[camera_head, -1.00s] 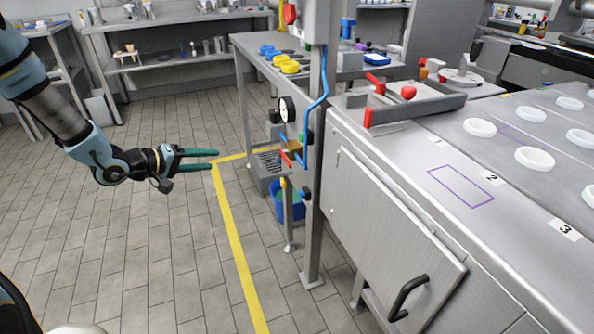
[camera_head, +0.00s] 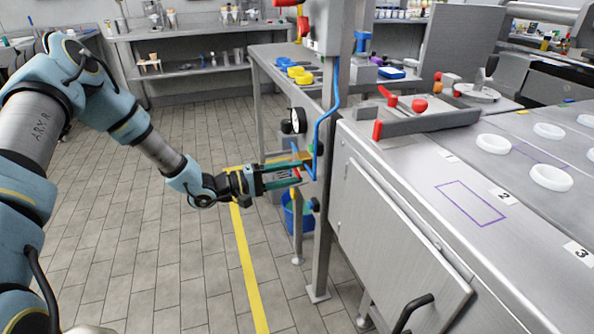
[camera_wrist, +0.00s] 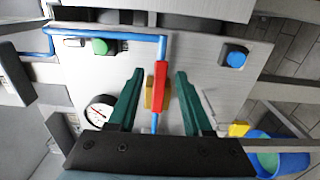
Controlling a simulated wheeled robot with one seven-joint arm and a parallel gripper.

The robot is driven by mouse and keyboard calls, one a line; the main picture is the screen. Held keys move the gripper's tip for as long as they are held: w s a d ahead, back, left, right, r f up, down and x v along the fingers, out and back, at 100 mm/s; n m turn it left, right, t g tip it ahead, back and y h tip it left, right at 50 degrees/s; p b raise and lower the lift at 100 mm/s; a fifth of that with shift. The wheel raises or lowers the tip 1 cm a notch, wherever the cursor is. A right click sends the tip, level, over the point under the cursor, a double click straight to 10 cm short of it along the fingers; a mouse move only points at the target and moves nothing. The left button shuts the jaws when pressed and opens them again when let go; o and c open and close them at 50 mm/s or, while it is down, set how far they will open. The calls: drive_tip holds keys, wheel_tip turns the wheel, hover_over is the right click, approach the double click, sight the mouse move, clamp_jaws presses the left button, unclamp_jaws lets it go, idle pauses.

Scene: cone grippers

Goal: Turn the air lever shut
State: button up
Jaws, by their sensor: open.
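The air lever (camera_wrist: 160,83) is a red handle on a brass valve body (camera_wrist: 149,95), in line with a blue air pipe (camera_wrist: 163,46) in the wrist view. My gripper (camera_wrist: 158,75) is open, with one green finger on each side of the lever and a visible gap on both sides. In the head view my gripper (camera_head: 300,172) is at the valve on the steel post, and its fingers partly hide the lever (camera_head: 296,174).
A pressure gauge (camera_wrist: 99,112), a green button (camera_wrist: 102,46) and a blue knob (camera_wrist: 234,58) surround the valve. A steel post (camera_head: 325,230) and a cabinet (camera_head: 395,235) stand to the right. A blue bucket (camera_head: 297,218) sits below. The floor to the left is open.

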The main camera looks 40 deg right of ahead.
drive_tip(key=shift+x, duration=0.75)
drive_tip(key=shift+c, duration=0.2)
clamp_jaws()
